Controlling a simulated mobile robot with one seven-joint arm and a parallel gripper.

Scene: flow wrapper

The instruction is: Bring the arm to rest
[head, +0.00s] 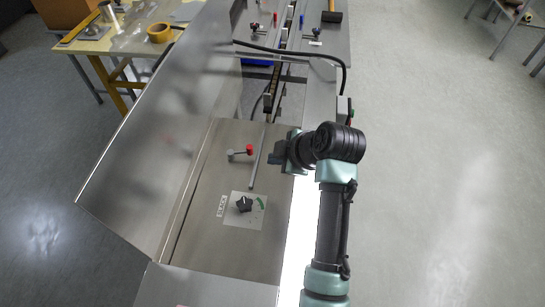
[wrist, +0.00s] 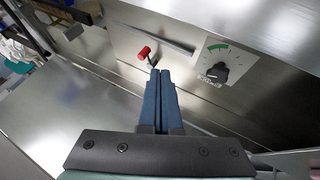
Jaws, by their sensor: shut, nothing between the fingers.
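My gripper (wrist: 161,76) shows in the wrist view with its two blue fingers shut together and nothing between them. In the head view my gripper (head: 274,158) is at the end of the bent arm, over the right edge of the steel machine panel (head: 215,190). A red-tipped lever (head: 249,150) stands on the panel left of the gripper; it also shows just beyond the fingertips in the wrist view (wrist: 144,52). I cannot tell whether the fingers touch it. A black dial (head: 244,204) with a green mark sits nearer on the panel.
A raised steel cover (head: 160,130) stands along the machine's left side. A black cable (head: 300,52) arches over the far part. A table (head: 92,45) with a tape roll (head: 159,32) is at the far left. The floor (head: 440,170) at right is clear.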

